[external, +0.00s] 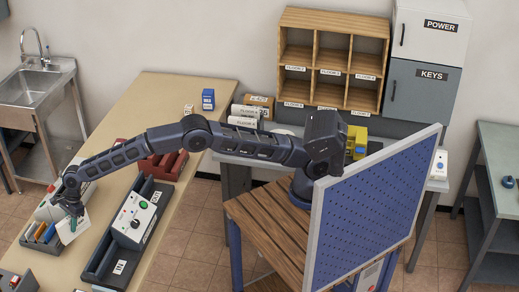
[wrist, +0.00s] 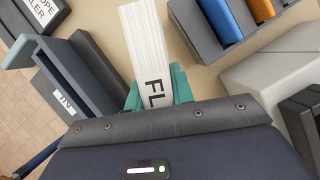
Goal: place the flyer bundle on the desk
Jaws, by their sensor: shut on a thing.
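The flyer bundle is a white block of stacked sheets (wrist: 147,45) with black letters "FL" showing. My gripper (wrist: 158,95) has teal fingers, and they are closed on either side of the bundle. In the external view my gripper (external: 70,207) is at the left, over the long beige desk (external: 190,92), with the white bundle (external: 72,227) hanging below it. The beige desk top (wrist: 103,22) shows around the bundle in the wrist view. I cannot tell whether the bundle touches it.
A dark tray labelled "IN" (wrist: 68,98) lies left of the bundle. A grey holder (wrist: 205,45) with blue and orange items stands right, beside a pale box (wrist: 275,70). A white box with buttons (external: 133,217), red trays (external: 165,168) and a blue box (external: 208,97) stand farther along.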

